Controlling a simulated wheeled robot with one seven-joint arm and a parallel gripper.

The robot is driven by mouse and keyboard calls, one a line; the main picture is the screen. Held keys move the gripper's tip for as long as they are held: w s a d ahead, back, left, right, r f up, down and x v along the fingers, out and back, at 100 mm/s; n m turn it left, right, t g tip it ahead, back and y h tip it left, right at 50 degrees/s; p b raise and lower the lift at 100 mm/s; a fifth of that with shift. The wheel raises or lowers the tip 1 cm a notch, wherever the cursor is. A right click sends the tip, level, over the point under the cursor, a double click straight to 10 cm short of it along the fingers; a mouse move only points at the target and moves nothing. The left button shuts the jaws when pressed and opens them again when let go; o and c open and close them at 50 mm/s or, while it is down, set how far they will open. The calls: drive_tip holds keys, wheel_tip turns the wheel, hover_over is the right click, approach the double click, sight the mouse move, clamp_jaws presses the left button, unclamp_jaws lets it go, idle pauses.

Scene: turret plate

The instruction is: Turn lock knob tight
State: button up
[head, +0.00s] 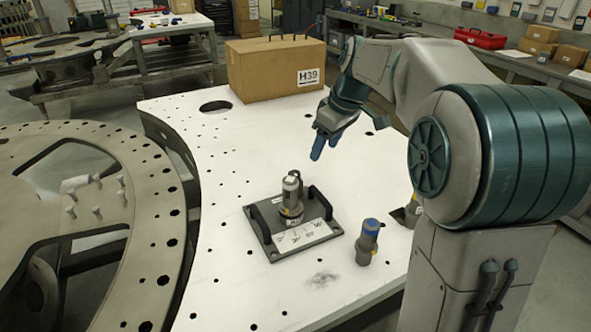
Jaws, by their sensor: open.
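A dark square fixture plate (300,238) lies on the white perforated table. On its middle stands a cylindrical metal and black part (291,195), upright, which may be the lock knob, though it is too small to tell surely. Black handles flank it, and a pale label plate (303,235) lies in front of it. My gripper (318,147) is open and empty, with blue fingers pointing down. It hangs above the table, behind and to the right of the fixture, touching nothing. Any markings showing how tight the knob is are unreadable.
A blue-topped grey cylinder (368,242) stands right of the fixture. A cardboard box (275,68) marked H39 sits at the table's back. A large metal ring (150,210) lies at left. The white table (225,180) is clear left of the fixture.

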sight(295, 173)
drive_tip(key=w+a+f+n+y, duration=0.1)
drive_tip(key=w+f+n, duration=0.3)
drive_tip(key=w, duration=0.6)
drive_tip(key=shift+g, duration=0.4)
drive_tip(key=x, duration=0.4)
drive_tip(key=p+x, duration=0.1)
drive_tip(key=x, duration=0.8)
drive_tip(key=shift+w+a+p, duration=0.1)
drive_tip(key=shift+a+p, duration=0.25)
drive_tip(key=shift+a, duration=0.05)
drive_tip(key=c, duration=1)
